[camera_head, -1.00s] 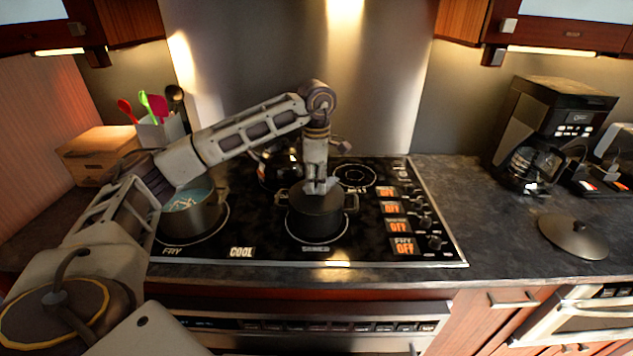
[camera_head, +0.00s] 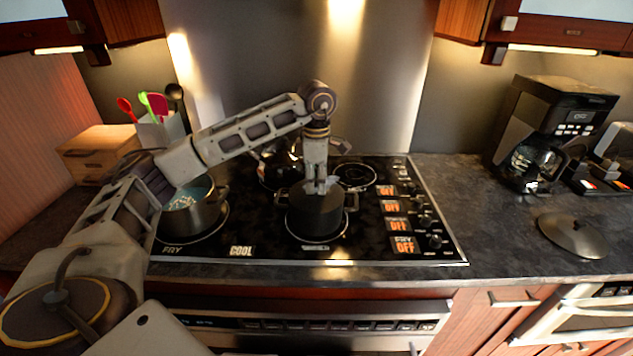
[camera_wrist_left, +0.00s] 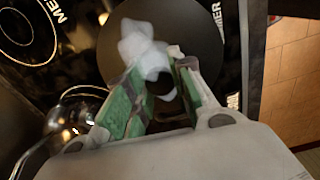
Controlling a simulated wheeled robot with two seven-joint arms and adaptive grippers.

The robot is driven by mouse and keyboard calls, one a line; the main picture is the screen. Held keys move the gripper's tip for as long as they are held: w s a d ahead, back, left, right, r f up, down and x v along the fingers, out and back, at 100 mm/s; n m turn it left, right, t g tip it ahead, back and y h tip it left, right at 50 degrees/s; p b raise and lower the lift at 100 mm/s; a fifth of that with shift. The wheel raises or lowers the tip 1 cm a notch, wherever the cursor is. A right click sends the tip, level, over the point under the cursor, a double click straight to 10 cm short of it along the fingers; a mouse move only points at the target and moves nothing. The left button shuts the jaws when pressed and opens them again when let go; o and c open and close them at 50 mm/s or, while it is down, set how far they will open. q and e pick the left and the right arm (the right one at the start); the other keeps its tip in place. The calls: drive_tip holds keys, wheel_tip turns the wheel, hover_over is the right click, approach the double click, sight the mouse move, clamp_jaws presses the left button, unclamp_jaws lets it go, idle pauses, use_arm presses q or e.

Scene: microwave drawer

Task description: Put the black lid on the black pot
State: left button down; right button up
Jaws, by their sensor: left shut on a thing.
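The black pot (camera_head: 315,215) stands on the front middle burner of the cooktop. A dark round lid (camera_head: 303,188) lies over its top and appears level on the rim; contact around the whole rim cannot be told. My left gripper (camera_head: 319,188) points down at the centre of this lid. In the left wrist view, the lid (camera_wrist_left: 190,35) is a dark disc and my left gripper (camera_wrist_left: 155,82) has its green-padded fingers on either side of the black knob (camera_wrist_left: 164,86), shut on it. Pale vapour partly hides the knob. My right gripper is not in view.
An open grey pot (camera_head: 195,212) with food stands on the left burner. A kettle (camera_head: 280,163) stands behind the black pot. Another dark lid (camera_head: 573,235) lies on the right counter, before the coffee maker (camera_head: 545,135). The counter between cooktop and that lid is clear.

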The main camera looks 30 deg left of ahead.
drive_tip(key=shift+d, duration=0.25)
use_arm(q)
drive_tip(key=c, duration=1.2)
unclamp_jaws()
drive_tip(key=o, duration=0.5)
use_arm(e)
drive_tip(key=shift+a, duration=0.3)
use_arm(q)
drive_tip(key=shift+r, duration=0.15)
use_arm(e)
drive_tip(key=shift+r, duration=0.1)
